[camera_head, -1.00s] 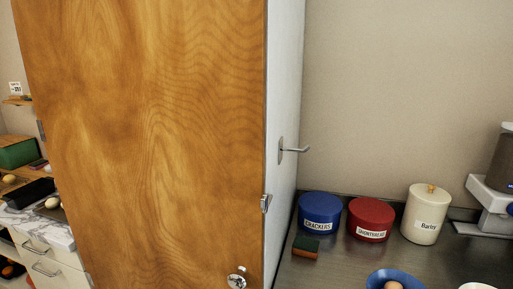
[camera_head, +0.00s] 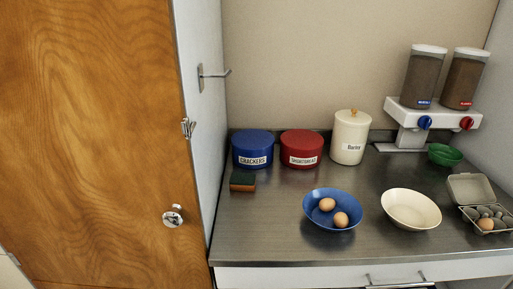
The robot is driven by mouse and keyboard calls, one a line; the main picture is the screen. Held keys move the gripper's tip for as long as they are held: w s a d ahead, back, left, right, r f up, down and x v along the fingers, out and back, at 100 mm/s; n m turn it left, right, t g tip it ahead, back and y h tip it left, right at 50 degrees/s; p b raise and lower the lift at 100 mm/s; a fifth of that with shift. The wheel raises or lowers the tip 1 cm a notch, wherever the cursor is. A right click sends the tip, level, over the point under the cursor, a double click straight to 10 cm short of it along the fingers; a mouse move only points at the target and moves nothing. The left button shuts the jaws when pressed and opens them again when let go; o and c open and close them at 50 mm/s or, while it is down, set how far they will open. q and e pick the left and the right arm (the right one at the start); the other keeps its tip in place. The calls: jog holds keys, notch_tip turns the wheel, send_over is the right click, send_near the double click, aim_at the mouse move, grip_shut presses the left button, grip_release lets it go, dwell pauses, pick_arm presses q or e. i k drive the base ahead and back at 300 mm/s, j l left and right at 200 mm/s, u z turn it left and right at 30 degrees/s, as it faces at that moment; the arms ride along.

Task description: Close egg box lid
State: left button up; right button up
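A grey egg box (camera_head: 473,190) stands at the right end of the steel counter. Its lid (camera_head: 470,187) is open and tilted up at the back. Several grey eggs or egg cups and one brown egg (camera_head: 486,224) show in its lower half. Neither of my grippers is in view.
The counter (camera_head: 270,220) holds a blue bowl (camera_head: 318,214) with two brown eggs, a cream bowl (camera_head: 411,210), a green bowl (camera_head: 445,155), blue, red and cream canisters, a sponge (camera_head: 243,181) and a two-part dispenser (camera_head: 432,105). A wooden door (camera_head: 90,130) stands left.

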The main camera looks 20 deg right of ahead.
aim_at(463, 188)
jog(key=k+j+z, duration=0.1)
jog(key=z, duration=1.95)
jog(key=k, duration=0.05)
